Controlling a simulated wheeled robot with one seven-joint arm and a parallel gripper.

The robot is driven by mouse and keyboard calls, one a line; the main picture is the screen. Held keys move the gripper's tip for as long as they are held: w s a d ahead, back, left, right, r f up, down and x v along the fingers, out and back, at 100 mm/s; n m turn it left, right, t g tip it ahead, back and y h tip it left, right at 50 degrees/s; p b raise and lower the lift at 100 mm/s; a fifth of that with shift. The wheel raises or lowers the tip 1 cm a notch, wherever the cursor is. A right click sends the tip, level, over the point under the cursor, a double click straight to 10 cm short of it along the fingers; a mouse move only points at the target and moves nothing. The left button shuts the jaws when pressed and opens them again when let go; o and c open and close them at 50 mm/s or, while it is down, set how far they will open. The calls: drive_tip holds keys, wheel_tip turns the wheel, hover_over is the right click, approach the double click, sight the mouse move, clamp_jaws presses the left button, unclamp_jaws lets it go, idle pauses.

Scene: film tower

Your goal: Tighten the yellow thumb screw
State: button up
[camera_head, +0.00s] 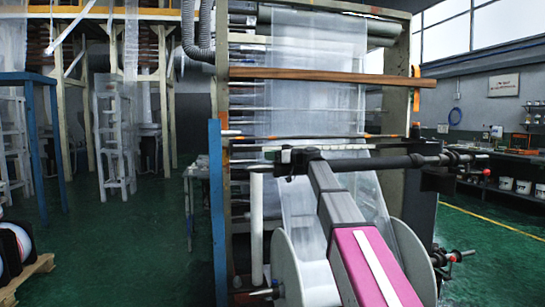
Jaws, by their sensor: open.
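I cannot make out the yellow thumb screw anywhere in the head view. My arm, with a magenta link and a grey link, reaches up and away from the bottom right to the middle, in front of the machine. My gripper's fingers do not show. A dark shape lies beside the arm's far end, and I cannot tell whether it is part of my arm or of the machine. A tall machine frame (218,205) carries clear film (312,100) over several rollers. A black shaft (385,161) crosses behind my arm.
A white reel flange (298,278) and a metal shaft end with a red tip (468,253) flank my arm low down. A wooden bar (330,76) spans the machine above. A workbench (522,160) stands at right.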

drive_tip(key=c, duration=0.9)
drive_tip(key=shift+m+t, duration=0.3)
drive_tip(key=shift+t, duration=0.1)
